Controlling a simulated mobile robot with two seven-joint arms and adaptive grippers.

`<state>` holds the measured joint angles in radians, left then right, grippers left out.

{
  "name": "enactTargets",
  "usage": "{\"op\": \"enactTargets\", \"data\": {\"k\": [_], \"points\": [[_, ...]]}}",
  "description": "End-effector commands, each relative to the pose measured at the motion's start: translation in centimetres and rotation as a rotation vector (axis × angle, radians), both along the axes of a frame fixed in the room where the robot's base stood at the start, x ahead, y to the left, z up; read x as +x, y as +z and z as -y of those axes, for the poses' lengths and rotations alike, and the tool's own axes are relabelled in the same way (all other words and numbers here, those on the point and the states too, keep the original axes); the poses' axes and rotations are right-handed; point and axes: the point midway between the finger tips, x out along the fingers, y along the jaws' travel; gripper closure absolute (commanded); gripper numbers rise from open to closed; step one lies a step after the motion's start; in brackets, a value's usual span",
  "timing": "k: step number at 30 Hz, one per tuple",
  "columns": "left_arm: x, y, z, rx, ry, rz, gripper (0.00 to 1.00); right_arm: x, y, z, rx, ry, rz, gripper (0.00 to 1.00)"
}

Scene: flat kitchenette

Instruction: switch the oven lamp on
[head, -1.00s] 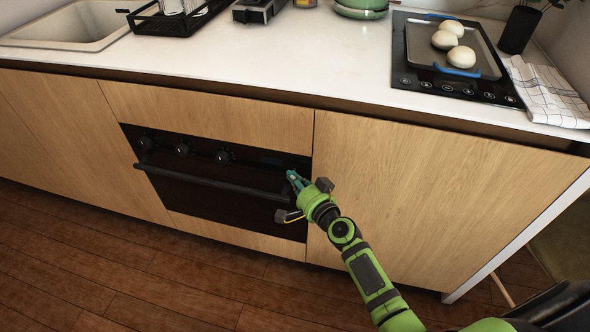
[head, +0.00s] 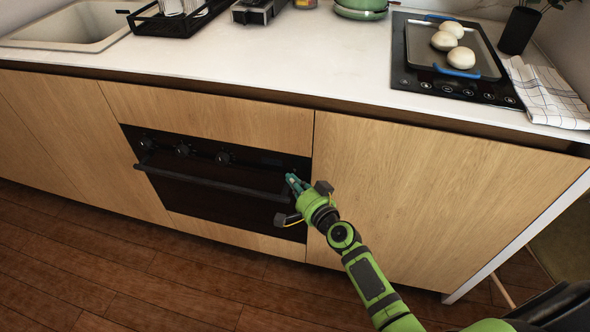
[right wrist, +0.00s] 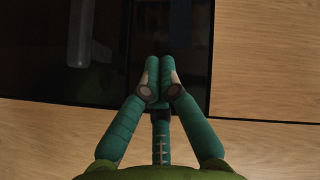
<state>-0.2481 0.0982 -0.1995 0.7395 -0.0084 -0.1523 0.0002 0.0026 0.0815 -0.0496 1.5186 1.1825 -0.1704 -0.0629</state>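The black built-in oven (head: 220,205) sits in the wooden cabinet front, with knobs (head: 182,150) along its top strip and a bar handle (head: 210,181) across its door. It also shows in the right wrist view (right wrist: 45,55). No separate lamp switch can be made out, and the oven window looks dark. My right gripper (head: 290,180) is at the oven's right edge, near the right end of the handle. In the right wrist view its teal fingers (right wrist: 159,65) are together with nothing seen between them. Whether the fingertips touch the panel cannot be told. My left gripper is not in view.
A white countertop (head: 290,60) runs above the oven. On it are a hob (head: 415,75) with a tray of buns (head: 459,57), a checked cloth (head: 548,95), a green bowl (head: 361,10) and a black rack (head: 150,26). The wooden floor in front is clear.

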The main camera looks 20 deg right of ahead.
Motion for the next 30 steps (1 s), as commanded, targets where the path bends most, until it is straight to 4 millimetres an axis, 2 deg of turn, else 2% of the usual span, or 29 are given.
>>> {"op": "enactTargets", "data": {"k": [11, 24, 30], "points": [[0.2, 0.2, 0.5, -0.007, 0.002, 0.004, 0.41, -0.4, 0.0, -0.3, 0.0, 0.001, -0.001, 1.0], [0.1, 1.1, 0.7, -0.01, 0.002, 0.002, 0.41, -4.0, 0.0, -2.7, -0.001, 0.0, -0.001, 1.0], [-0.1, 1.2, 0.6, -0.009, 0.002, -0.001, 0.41, -5.0, 0.0, -3.4, 0.0, -0.001, 0.001, 1.0]]}}
